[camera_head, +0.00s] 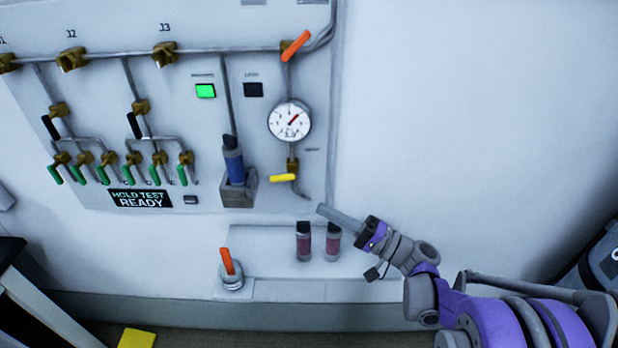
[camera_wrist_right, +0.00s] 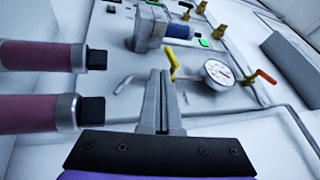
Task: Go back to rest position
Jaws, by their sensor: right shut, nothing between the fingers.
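My right gripper (camera_head: 322,209) reaches in from the lower right, in front of the wall beside the panel. Its fingers are shut with nothing between them; the shut fingers also show in the right wrist view (camera_wrist_right: 160,82). Its tip is just above and right of two dark red cartridges, the left one (camera_head: 304,242) and the right one (camera_head: 333,242), which stand upright on a grey ledge. Both also lie at the left of the wrist view, the upper one (camera_wrist_right: 40,56) and the lower one (camera_wrist_right: 35,113), apart from the fingers. My left gripper is not in view.
The wall panel (camera_head: 225,130) carries several valves, a pressure gauge (camera_head: 290,121), a lit green indicator (camera_head: 206,91) and a blue cartridge (camera_head: 234,166) in a holder. A yellow lever (camera_head: 282,178) is near my fingertips. The wall at right is bare.

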